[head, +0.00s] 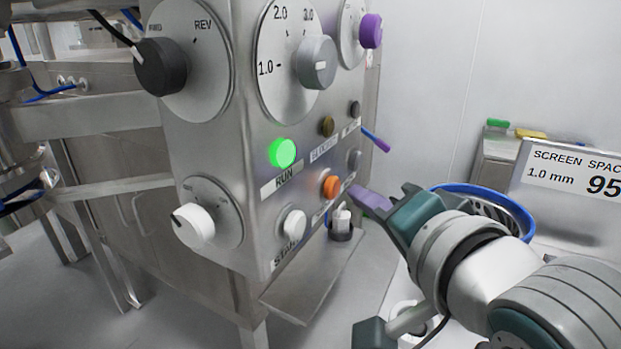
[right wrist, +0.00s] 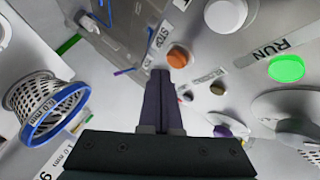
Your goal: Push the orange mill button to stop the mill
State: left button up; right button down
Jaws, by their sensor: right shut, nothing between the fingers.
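The orange mill button (head: 330,187) sits on the front of the steel control panel (head: 262,225), right of the white start button (head: 294,223). It also shows in the right wrist view (right wrist: 179,57), just beyond my fingertips. My right gripper (head: 362,197) is shut and empty, with its purple fingertips to the right of the orange button. In the right wrist view the closed fingers (right wrist: 159,78) point toward the button's left side. I cannot tell whether they touch it. The green RUN light (head: 283,153) is lit. My left gripper is not in view.
A black knob (head: 160,66), a grey dial knob (head: 316,62), a purple knob (head: 371,31) and a white knob (head: 194,225) stick out of the panel. A blue-rimmed screen basket (head: 490,206) is behind my right arm. A screen spacer sign (head: 575,190) stands at the right.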

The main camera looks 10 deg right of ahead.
jog(key=shift+w+a, duration=0.1)
jog(key=shift+a, duration=0.05)
jog(key=shift+w+a, duration=0.15)
jog(key=shift+a, duration=0.1)
dwell(0.4)
jog(key=shift+w+a, duration=0.3)
jog(key=shift+a, duration=0.05)
dwell(0.4)
dwell(0.4)
jog(key=shift+s+d+p, duration=0.55)
jog(key=shift+d, duration=0.15)
